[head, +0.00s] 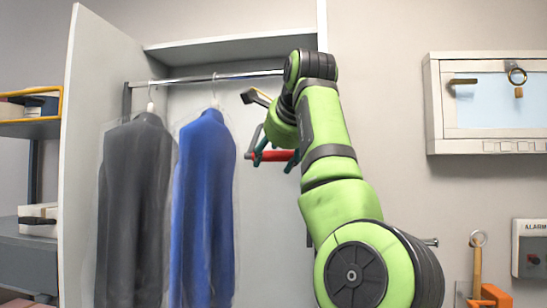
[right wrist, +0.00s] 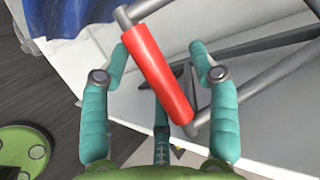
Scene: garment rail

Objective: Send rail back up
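The metal rail (head: 195,80) runs across the upper part of the open wardrobe, below its top shelf. A dark grey garment (head: 135,200) and a blue garment (head: 203,200) hang from it on hangers, in clear covers. The red handle (head: 272,155) sits on a grey tube frame to their right; the right wrist view shows the handle (right wrist: 158,70) tilted. My right gripper (right wrist: 161,58) has its teal fingers apart on either side of the handle, with gaps visible. My right arm hides the rail's right end. My left gripper is not in view.
The wardrobe's left side panel (head: 95,110) stands at the left, with shelving (head: 30,125) beyond it. A white wall cabinet with keys (head: 490,105) and an alarm box (head: 530,248) are at the right.

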